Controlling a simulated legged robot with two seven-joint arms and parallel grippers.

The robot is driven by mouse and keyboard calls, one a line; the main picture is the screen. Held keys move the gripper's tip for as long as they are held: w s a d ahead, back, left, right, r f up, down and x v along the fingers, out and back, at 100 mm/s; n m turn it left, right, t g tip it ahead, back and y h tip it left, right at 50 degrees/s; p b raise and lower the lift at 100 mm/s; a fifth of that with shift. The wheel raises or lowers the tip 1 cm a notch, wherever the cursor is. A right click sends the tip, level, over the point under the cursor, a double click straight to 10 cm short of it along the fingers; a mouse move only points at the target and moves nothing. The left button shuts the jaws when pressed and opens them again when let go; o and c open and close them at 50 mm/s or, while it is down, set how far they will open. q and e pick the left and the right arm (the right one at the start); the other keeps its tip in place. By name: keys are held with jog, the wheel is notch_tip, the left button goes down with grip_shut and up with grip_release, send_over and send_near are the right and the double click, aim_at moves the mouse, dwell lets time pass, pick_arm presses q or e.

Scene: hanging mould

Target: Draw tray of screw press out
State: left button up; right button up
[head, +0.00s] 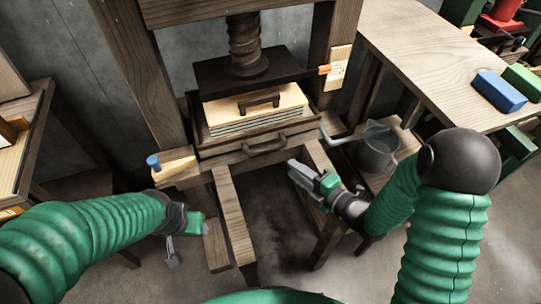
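The screw press has a dark wooden frame with a thick wooden screw (246,42) and a dark press plate (240,74). Its wooden tray (215,149) sits in the press below the plate, with a curved handle (265,146) on its front. In the tray lies a stack topped by a pale board (282,97) with a dark handle. My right gripper (298,172) is in front of the tray, low and right of the handle, apart from it. My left gripper (183,247) hangs low at the left of the press's front rails. Neither visibly holds anything; finger gaps are unclear.
A grey metal jug (377,146) stands on a low wooden stand at the right. A wooden table (440,50) at the right carries a blue block (498,91) and a green block (524,80). Two wooden rails (233,215) project from the press toward me. A bench stands at left.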

aim_at(265, 151)
jog(key=b+x, duration=0.2)
jog(key=x, duration=1.1)
jog(key=shift+w+a+f, duration=0.1)
jog(key=shift+a, duration=0.05)
jog(key=shift+c, duration=0.5)
grip_shut()
jog(key=shift+f, duration=0.1)
